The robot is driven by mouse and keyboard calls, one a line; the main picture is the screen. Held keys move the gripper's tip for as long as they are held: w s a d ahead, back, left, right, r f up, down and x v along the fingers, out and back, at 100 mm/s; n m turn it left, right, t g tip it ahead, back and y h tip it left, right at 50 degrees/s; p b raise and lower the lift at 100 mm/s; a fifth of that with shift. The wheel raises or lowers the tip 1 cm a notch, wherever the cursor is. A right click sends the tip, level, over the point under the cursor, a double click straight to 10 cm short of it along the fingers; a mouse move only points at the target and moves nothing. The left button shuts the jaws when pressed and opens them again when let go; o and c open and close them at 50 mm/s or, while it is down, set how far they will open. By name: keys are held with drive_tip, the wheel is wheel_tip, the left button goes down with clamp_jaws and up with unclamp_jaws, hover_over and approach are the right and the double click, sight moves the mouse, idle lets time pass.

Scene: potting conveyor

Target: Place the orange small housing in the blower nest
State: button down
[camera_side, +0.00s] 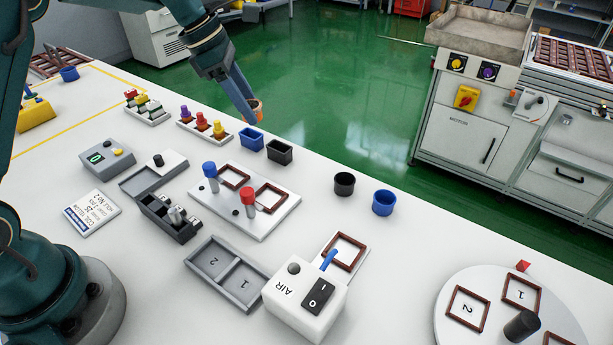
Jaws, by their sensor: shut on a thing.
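My gripper (248,108) is at the upper middle, above the far edge of the white table. It is shut on the orange small housing (258,105). Only a small part of the housing shows past the fingers; the rest is hidden. The blower is a white box (299,312) marked AIR with a black switch and a blue nozzle, at the front middle. The blower nest is a brown square frame (362,256) on a white plate just behind the box, and it looks empty. My gripper is well away from it, up and to the left.
Blue (250,139) and black (280,151) rectangular bins stand below the gripper. A fixture plate (284,207) with red- and blue-topped posts lies between gripper and blower. Black (344,184) and blue (383,202) round cups stand right. A round turntable (450,326) is at the lower right.

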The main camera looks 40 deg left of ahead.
drive_tip(key=shift+d+r, duration=0.2)
drive_tip(key=shift+r, duration=0.25)
drive_tip(key=s+r+m+g+y, duration=0.1)
drive_tip(key=s+r+m+g, duration=0.25)
drive_tip(key=s+m, duration=0.6)
drive_tip(key=s+r+m+g+y, duration=0.15)
drive_tip(key=s+m+g, duration=0.3)
drive_tip(key=m, duration=1.05)
drive_tip(key=w+f+m+t+y, duration=0.15)
drive_tip(key=w+m+y, duration=0.25)
drive_tip(key=m, duration=0.5)
drive_tip(key=m+t+h, duration=0.2)
drive_tip(key=m+t, duration=0.6)
drive_tip(key=m, duration=1.7)
hover_over(346, 245)
drive_tip(key=s, duration=0.2)
wheel_tip(346, 245, down, 7)
drive_tip(key=shift+d+f, duration=0.15)
drive_tip(key=shift+f, duration=1.55)
drive_tip(key=shift+d+f, duration=0.1)
drive_tip(key=shift+f, duration=1.55)
